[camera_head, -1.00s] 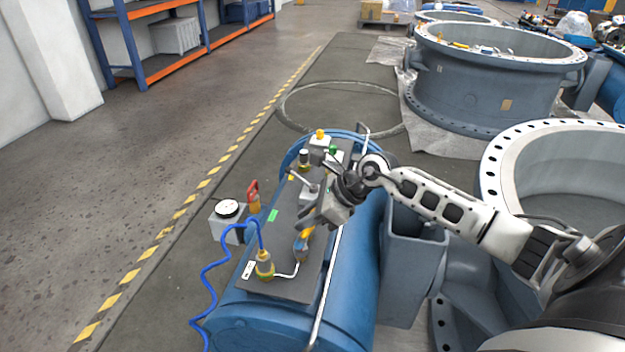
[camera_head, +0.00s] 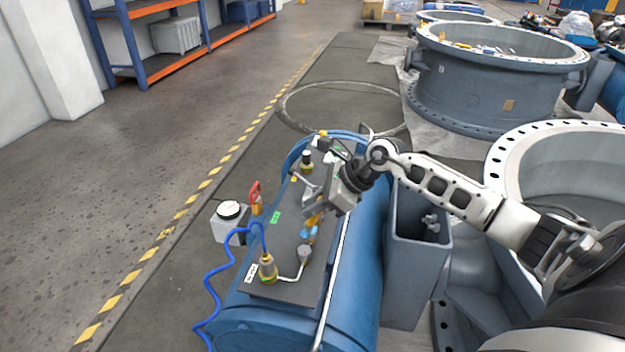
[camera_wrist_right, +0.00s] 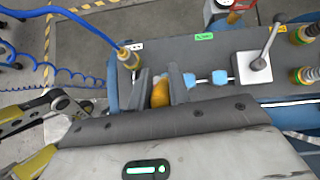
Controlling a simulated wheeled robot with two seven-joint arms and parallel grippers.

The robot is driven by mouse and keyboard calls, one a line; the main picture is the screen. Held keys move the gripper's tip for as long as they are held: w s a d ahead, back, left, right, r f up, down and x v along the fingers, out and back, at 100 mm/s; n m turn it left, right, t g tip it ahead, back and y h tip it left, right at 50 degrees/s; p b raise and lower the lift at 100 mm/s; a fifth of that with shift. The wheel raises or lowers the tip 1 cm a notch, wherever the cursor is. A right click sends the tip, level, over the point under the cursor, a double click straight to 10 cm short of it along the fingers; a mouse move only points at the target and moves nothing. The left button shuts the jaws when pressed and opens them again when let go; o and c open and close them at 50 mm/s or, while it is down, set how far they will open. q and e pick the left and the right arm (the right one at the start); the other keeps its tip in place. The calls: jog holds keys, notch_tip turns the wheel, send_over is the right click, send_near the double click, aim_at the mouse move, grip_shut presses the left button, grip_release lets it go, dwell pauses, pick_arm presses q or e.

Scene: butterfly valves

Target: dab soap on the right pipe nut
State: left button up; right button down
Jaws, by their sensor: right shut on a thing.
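My right gripper (camera_head: 318,212) reaches over the dark plate (camera_head: 287,240) on the blue cylinder, with its fingers pointing down. It is shut on a small yellow-orange thing (camera_wrist_right: 159,92), seen between the fingers in the right wrist view. Two light-blue pieces, seemingly the pipe nuts, sit in line on the plate beside the fingers: one nearer (camera_wrist_right: 190,80), one farther right (camera_wrist_right: 220,77). A light-blue piece (camera_head: 308,233) also shows below the gripper in the head view. The held thing's tip is hidden, so I cannot tell whether it touches anything. My left gripper is not in view.
A brass fitting (camera_head: 267,268) with a blue hose (camera_head: 214,275) stands at the plate's near end. A lever valve (camera_wrist_right: 252,67) stands beyond the blue pieces. A white dial gauge box (camera_head: 229,220) is left of the plate. A grey bin (camera_head: 417,265) stands right of the cylinder.

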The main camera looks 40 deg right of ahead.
notch_tip(320, 180, up, 3)
jog(key=shift+f+p, duration=0.1)
jog(key=shift+p, duration=0.65)
jog(key=shift+r+p, duration=0.45)
jog(key=shift+r, duration=0.3)
jog(key=shift+r+p, duration=0.35)
jog(key=shift+r, duration=0.3)
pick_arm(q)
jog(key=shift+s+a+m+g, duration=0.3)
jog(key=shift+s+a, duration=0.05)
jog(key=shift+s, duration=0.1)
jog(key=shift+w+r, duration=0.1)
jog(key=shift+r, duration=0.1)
